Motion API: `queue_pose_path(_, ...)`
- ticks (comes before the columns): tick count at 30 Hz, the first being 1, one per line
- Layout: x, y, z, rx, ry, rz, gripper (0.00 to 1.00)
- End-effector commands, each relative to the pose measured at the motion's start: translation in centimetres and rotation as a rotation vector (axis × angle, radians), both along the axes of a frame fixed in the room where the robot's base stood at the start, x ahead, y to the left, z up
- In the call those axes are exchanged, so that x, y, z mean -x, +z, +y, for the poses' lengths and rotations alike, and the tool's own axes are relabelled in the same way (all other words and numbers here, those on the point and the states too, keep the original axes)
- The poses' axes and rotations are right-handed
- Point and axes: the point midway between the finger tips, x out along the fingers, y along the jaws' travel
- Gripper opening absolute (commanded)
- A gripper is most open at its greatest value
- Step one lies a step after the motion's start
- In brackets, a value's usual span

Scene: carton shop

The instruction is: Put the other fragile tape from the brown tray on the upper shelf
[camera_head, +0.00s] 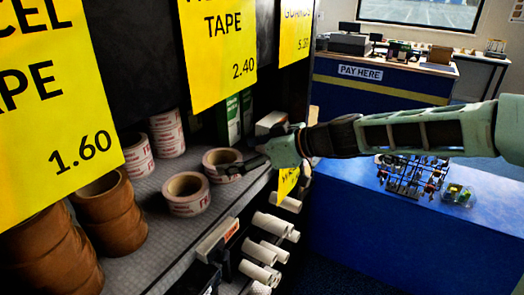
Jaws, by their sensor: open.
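Two white tape rolls with red print and tan cores lie flat on the grey shelf (140,262). The front roll (187,207) sits near the shelf's middle, and the other roll (212,175) is just behind it to the right. My gripper (240,168) reaches in from the right, its dark fingers at the right side of the rear roll. It is open; one finger seems to overlap the roll's rim, and I cannot tell if it touches. Stacks of similar rolls (168,135) stand further back on the left. I cannot make out a brown tray.
Brown tape rolls (45,255) are stacked at the front left. Yellow price signs (218,50) hang over the shelf. White rolls (265,252) stick out below its edge. A blue counter (345,225) on the right holds a rack of small items (410,178).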

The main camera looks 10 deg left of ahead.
Motion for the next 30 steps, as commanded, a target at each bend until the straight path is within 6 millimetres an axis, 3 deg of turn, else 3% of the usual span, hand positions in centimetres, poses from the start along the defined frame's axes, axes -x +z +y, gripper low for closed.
queue_pose_path(15, 1.8, 2.9, -5.7, 0.0, -0.001, 0.0, 0.92)
queue_pose_path(30, 2.3, 3.4, -6.8, 0.001, 0.002, 0.0, 0.92)
